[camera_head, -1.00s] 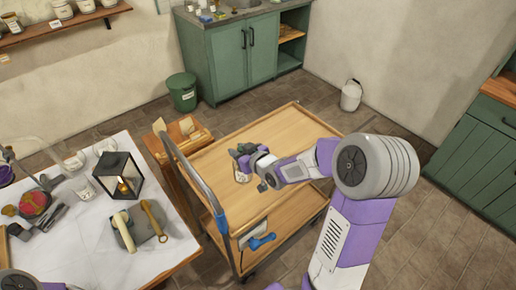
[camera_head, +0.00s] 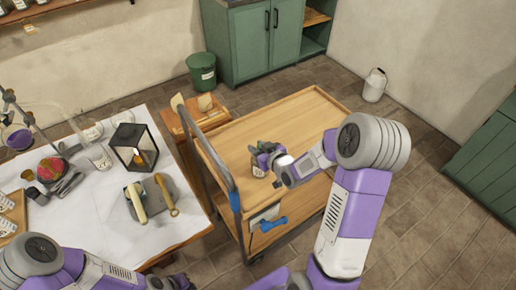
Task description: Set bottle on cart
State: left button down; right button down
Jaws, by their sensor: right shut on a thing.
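The wooden-topped cart (camera_head: 309,115) stands in the middle of the head view, its grey handle on the left side. My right gripper (camera_head: 264,158) is over the cart top and shut on a small bottle (camera_head: 259,171), of which a pale labelled part shows below the fingers. The bottle is low over the cart top, near its left half; I cannot tell whether it touches the surface. The gripper hides much of it. My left gripper (camera_head: 172,283) is at the bottom edge, by the front of the white-topped table, and its fingers are too unclear to read.
The white-topped table (camera_head: 100,205) at left holds a black lantern (camera_head: 134,148), a rolling pin, a flask (camera_head: 17,135) and other items. A green bin (camera_head: 202,71), green cabinets (camera_head: 262,40) and a white can (camera_head: 375,85) stand behind. The cart's far right top is clear.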

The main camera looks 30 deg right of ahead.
jog(key=shift+f, duration=0.1)
jog(key=c, duration=0.8)
grip_release()
jog(key=shift+b+v, duration=4.5)
jog(key=shift+v, duration=1.55)
jog(key=shift+a, duration=0.1)
